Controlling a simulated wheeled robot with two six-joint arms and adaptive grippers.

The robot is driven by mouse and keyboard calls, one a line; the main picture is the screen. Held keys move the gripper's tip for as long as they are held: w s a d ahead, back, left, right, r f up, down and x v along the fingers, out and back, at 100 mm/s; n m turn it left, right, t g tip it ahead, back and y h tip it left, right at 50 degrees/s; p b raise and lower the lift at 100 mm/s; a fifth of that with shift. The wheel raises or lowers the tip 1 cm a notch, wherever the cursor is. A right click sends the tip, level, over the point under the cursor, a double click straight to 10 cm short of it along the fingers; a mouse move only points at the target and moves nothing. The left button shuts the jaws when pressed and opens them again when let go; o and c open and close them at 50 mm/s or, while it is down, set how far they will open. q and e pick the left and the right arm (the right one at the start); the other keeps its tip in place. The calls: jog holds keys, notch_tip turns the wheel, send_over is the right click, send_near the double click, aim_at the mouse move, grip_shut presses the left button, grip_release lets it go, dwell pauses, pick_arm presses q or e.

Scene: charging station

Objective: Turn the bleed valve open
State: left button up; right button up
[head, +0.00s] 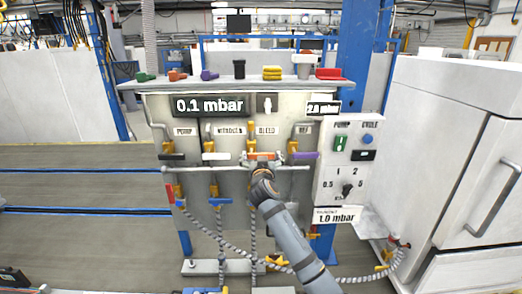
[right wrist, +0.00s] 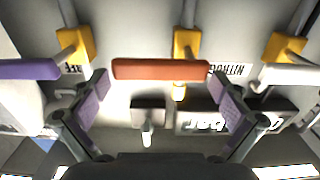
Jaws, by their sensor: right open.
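The bleed valve, under the BLEED label, has an orange-red lever (head: 262,156) lying level on a yellow body (head: 252,145). In the right wrist view, which is upside down, the lever (right wrist: 160,69) lies across the middle, with its yellow body (right wrist: 186,44) near its right end. My right gripper (head: 260,172) is in front of the panel at this lever. Its purple-padded fingers (right wrist: 161,86) are spread wide, near either end of the lever, with nothing between them gripped. Contact with the lever cannot be told. My left gripper is not in view.
Neighbouring levers are black (head: 172,157), white (head: 216,156) and purple (head: 304,155). A display (head: 209,105) reads 0.1 mbar. A control box (head: 347,160) stands right of the valves. Hoses (head: 222,240) hang below, and a white cabinet (head: 455,150) stands at the right.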

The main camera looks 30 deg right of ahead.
jog(key=shift+w+d, duration=0.3)
jog(key=shift+w, duration=0.2)
jog(key=shift+c, duration=0.3)
